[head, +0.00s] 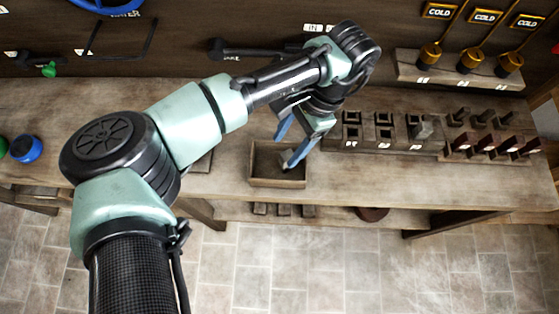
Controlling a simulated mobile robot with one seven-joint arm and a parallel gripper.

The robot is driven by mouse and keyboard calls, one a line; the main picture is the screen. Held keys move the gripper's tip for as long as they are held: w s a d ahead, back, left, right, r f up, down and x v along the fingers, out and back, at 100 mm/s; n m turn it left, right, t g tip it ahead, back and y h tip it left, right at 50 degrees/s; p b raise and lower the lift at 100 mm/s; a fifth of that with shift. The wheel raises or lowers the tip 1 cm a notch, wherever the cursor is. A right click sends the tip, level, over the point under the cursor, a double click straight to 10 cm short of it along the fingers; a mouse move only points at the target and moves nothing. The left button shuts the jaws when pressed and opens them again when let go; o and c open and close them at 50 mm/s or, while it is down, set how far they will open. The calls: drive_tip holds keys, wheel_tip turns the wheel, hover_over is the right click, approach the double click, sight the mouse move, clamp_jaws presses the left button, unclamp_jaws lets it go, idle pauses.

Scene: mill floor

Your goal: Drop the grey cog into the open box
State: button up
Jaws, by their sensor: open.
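The open box (277,184) is a small wooden tray on the bench, near its front edge. My gripper (289,144) is over the box's back right part, with its two blue fingers spread apart. One finger reaches down over the inside of the box. A small grey shape (286,157) shows beside that fingertip, within the box's outline. It may be the grey cog, but it is too small and partly covered to be sure. I see nothing held between the fingers.
Right of the box stand dark square holders (384,133) and a rack of red-based pieces (490,143). Gold "COLD" ladles (470,60) stand at the back right. Blue and green round items (27,149) lie far left. The bench right of the box's front is clear.

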drive_tip(key=v, duration=1.2)
